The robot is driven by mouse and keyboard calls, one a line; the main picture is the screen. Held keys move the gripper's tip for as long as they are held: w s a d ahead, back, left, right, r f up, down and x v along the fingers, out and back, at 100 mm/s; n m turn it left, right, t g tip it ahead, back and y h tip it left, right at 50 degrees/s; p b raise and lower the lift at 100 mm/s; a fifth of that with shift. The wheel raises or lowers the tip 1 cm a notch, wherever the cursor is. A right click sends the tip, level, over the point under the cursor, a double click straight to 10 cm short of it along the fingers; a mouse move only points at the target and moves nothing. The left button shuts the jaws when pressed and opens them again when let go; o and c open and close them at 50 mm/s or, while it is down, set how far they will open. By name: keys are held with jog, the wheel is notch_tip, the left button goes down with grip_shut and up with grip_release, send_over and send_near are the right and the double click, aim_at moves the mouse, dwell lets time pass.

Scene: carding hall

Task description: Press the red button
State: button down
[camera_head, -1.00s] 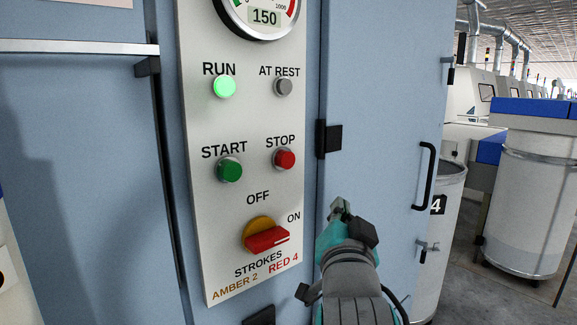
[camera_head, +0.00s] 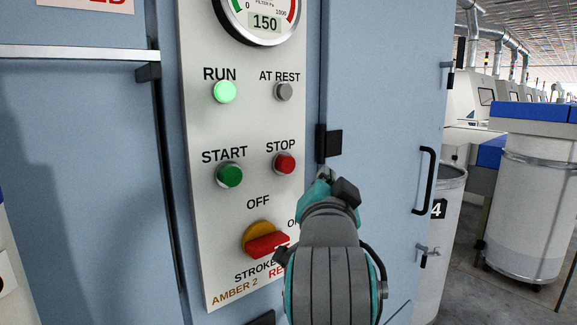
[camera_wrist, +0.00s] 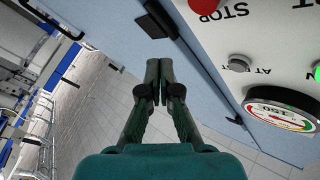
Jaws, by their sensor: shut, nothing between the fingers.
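The red button (camera_head: 285,163) sits under the word STOP on the pale control panel (camera_head: 255,125). It also shows at the top edge of the wrist view (camera_wrist: 205,5), partly cut off. My gripper (camera_head: 327,174) is to the right of the button and slightly lower in the head view, apart from it in the picture. In the wrist view the two fingers (camera_wrist: 160,62) are together, with nothing between them. My wrist hides part of the panel's lower right lettering.
A green START button (camera_head: 229,175) is left of the red one. A lit RUN lamp (camera_head: 225,92), a grey AT REST lamp (camera_head: 284,92), a red rotary switch (camera_head: 268,244) and a gauge (camera_head: 262,15) share the panel. A black hinge (camera_head: 329,143) and door handle (camera_head: 424,180) stick out to the right.

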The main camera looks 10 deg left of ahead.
aim_at(294, 162)
jog(key=w+a, duration=0.4)
jog(key=a, duration=0.1)
jog(key=shift+w+a, duration=0.15)
jog(key=shift+a, duration=0.05)
dwell(1.5)
jog(key=shift+w+a, duration=0.2)
jog(key=shift+a, duration=0.05)
jog(key=shift+w+a, duration=0.3)
jog(key=shift+a, duration=0.15)
dwell(1.0)
dwell(0.4)
jog(key=shift+s+d, duration=0.6)
jog(key=shift+d, duration=0.2)
jog(key=shift+s+d, duration=0.75)
jog(key=shift+d, duration=0.25)
jog(key=shift+s+d, duration=0.75)
jog(key=shift+d, duration=0.2)
